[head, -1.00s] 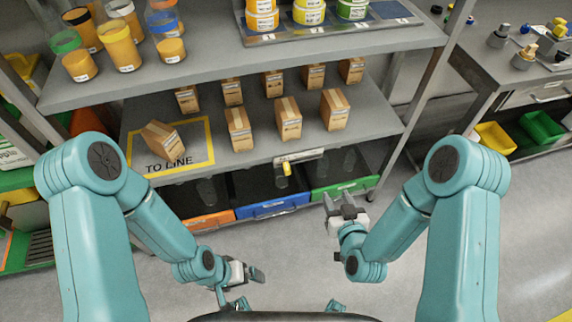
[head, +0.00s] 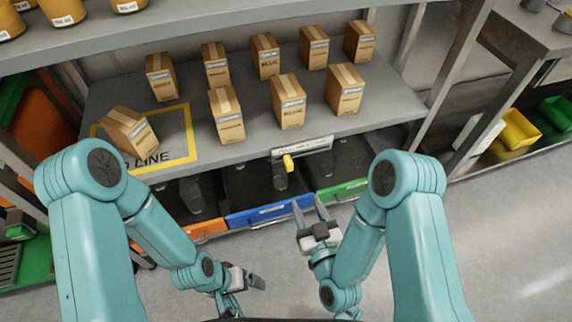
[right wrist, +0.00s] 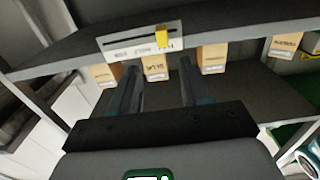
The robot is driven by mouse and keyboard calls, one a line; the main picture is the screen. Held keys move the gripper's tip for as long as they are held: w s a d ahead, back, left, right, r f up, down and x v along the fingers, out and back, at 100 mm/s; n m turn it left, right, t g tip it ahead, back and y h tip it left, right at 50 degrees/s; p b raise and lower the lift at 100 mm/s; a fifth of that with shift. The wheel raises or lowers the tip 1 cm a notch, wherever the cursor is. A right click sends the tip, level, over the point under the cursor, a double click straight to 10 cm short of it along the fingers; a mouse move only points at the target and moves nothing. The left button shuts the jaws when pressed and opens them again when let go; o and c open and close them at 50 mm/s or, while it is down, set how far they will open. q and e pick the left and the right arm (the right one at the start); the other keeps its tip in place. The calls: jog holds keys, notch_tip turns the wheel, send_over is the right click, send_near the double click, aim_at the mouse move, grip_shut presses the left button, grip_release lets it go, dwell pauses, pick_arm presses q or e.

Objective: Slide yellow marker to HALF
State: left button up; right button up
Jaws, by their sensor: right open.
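The yellow marker (head: 288,163) sits on a pale label strip (head: 318,144) on the front edge of the middle shelf, toward the strip's left end in the head view. In the right wrist view, which looks upside down, the marker (right wrist: 162,38) is toward the right end of the strip (right wrist: 125,46). The strip's words are too small to read surely. My right gripper (head: 309,206) is open and empty, below and in front of the marker, not touching it. Its two fingers (right wrist: 158,85) point toward the strip. My left gripper (head: 256,281) is low at the left, away from the shelf; its jaw state is unclear.
Several cardboard boxes (head: 289,101) stand on the middle shelf (head: 185,99) behind the strip. Orange, blue (head: 262,212) and green-fronted bins sit below it. A steel bench (head: 520,38) is at the right. The floor (head: 470,230) at right is clear.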

aim_at(286, 159)
jog(key=x, duration=0.5)
jog(key=b+x, duration=0.1)
jog(key=x, duration=0.4)
jog(key=b+x, duration=0.1)
jog(key=x, duration=0.5)
jog(key=shift+a+f, duration=0.15)
jog(key=shift+f, duration=0.2)
jog(key=shift+c, duration=0.3)
